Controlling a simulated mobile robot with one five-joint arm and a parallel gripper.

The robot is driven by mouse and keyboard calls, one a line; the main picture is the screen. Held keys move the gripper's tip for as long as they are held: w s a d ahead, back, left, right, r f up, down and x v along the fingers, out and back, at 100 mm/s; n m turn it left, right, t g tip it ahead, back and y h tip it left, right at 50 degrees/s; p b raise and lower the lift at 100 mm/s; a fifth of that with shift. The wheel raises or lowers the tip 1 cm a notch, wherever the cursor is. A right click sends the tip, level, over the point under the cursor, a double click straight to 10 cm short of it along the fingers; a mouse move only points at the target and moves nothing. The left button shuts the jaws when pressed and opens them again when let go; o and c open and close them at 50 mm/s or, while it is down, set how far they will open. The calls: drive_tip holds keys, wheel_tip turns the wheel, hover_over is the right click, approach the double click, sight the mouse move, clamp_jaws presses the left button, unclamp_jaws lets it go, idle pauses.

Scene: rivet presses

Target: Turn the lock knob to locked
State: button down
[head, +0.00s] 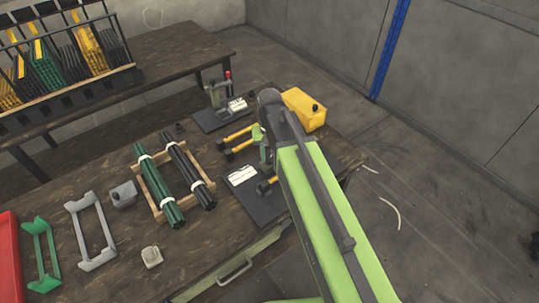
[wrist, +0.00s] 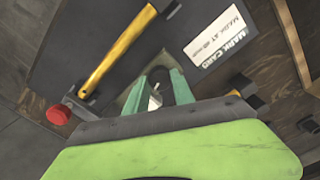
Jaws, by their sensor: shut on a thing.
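My gripper (wrist: 157,88) has its two teal fingers closed around a small pale piece (wrist: 155,102), which I take for the lock knob. The fingers hide most of it, and I cannot read its turn position. Below it is a dark press base (wrist: 85,35) with a white card printed "MARK CARD" (wrist: 216,37). A yellow-handled lever (wrist: 120,48) with black ends lies beside the gripper. In the head view my gripper (head: 265,146) is low over the press, largely hidden by my green arm. The card (head: 242,176) and dark base (head: 262,207) show there too.
A second press (head: 218,98) stands behind, and a yellow box (head: 304,110) sits to the right. Left are a wooden rack of dark and green rods (head: 163,215), a grey box (head: 123,194) and grey and green frames. A red button (wrist: 58,114) is near the base edge.

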sight(270, 157)
drive_tip(key=shift+s+m, duration=0.1)
drive_tip(key=shift+m, duration=1.1)
drive_tip(key=c, duration=1.1)
unclamp_jaws()
drive_tip(key=shift+o, duration=0.2)
wheel_tip(270, 157, up, 18)
drive_tip(key=p, duration=1.7)
drive_tip(key=shift+f+p, duration=0.25)
drive_tip(key=shift+p, duration=0.05)
drive_tip(key=shift+f, duration=0.1)
